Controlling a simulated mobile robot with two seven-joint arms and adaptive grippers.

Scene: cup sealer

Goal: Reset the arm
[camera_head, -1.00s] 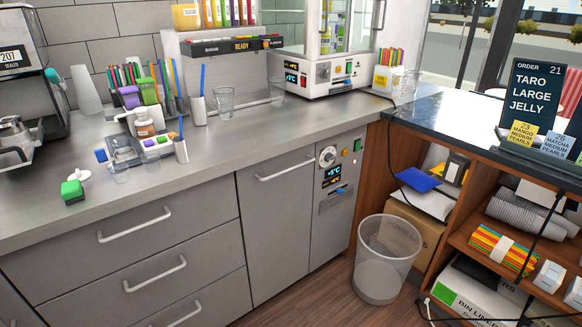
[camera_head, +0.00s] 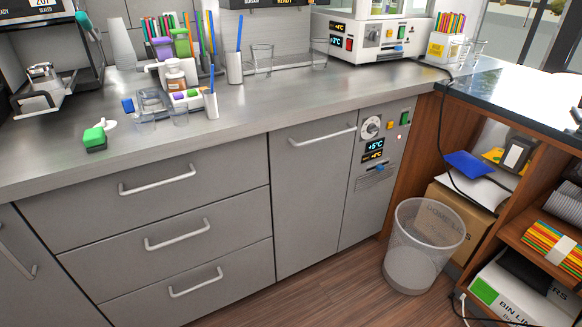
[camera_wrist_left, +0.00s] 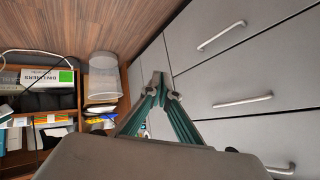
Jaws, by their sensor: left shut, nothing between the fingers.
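My left gripper (camera_wrist_left: 160,85) shows in the left wrist view, with its fingertips together and nothing between them. It hangs in free space in front of the grey drawers (camera_wrist_left: 240,75), apart from them as far as the view shows. Neither of my arms shows in the head view, and my right gripper is in no view.
The floor before the drawers is clear.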

